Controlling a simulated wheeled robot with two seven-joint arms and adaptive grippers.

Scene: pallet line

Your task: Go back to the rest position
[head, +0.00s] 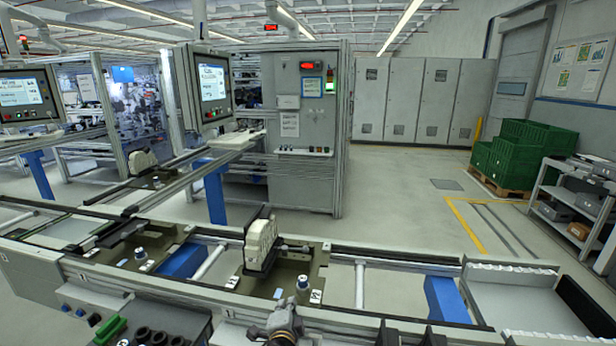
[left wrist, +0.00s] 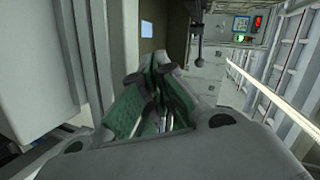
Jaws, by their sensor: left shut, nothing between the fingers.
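My left gripper (head: 285,322) is at the bottom middle of the head view, on the near side of the conveyor. In the left wrist view, its green-sided fingers (left wrist: 155,90) come together, shut and empty. A dark shape at the bottom edge of the head view, right of the middle, may be the tip of my right gripper; its jaws cannot be made out. A pale cast part (head: 262,240) stands upright on a dark pallet (head: 290,270) on the conveyor, beyond my left gripper and apart from it.
The conveyor rail (head: 390,262) runs across the front. A grey tray with green and black pieces (head: 110,330) is at bottom left. Another pale part (head: 143,162) sits farther back. A grey cabinet (head: 305,130) stands behind; green crates (head: 515,155) stand at right. Open floor lies between.

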